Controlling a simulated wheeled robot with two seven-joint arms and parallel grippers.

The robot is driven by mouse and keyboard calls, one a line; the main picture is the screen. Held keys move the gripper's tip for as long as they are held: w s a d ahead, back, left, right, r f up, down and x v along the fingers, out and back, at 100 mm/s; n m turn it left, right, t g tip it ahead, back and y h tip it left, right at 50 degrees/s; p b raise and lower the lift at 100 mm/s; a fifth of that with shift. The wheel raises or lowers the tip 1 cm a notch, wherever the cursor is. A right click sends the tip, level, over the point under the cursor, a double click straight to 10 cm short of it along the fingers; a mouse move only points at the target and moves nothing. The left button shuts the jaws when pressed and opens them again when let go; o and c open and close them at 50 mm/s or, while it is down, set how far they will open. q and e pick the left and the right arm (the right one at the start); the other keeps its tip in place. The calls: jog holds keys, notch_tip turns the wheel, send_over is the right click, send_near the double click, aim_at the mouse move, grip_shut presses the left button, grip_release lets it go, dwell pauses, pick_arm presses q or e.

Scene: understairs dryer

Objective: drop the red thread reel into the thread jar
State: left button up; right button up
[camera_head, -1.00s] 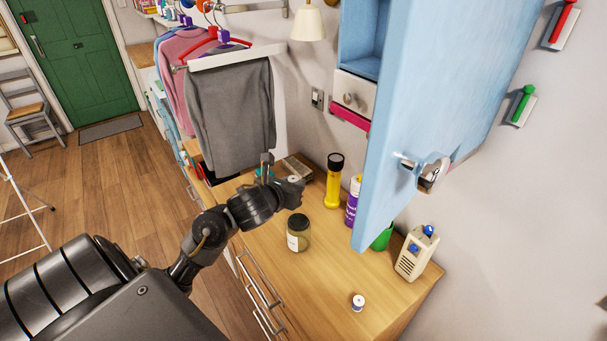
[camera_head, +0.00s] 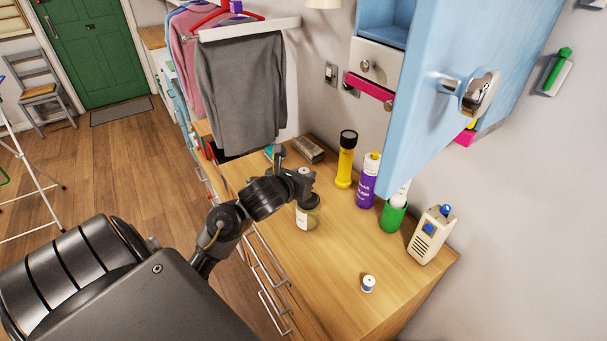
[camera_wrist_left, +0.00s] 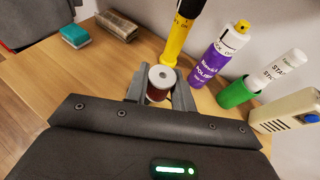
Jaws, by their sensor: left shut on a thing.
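My left gripper (camera_head: 300,178) is shut on the red thread reel, seen in the left wrist view (camera_wrist_left: 157,94) with a pale, holed top end and dark red thread between the fingers. The thread jar (camera_head: 312,219), a squat olive glass jar with a white label, stands on the wooden worktop. In the head view the gripper overlaps the jar's top, so its mouth is hidden. The jar cannot be made out in the wrist view. My right gripper is in neither view.
Behind the jar stand a yellow torch (camera_head: 346,160), a purple spray can (camera_head: 367,182) and a green container (camera_head: 393,214). A beige handset (camera_head: 431,236) and a small white-ended reel (camera_head: 368,284) are to the right. A blue cabinet door (camera_head: 440,80) hangs open above.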

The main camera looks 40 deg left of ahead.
pick_arm(q)
jog(key=o, duration=1)
jog(key=p+v, duration=0.7)
jog(key=v, duration=0.4)
jog(key=shift+p, duration=0.4)
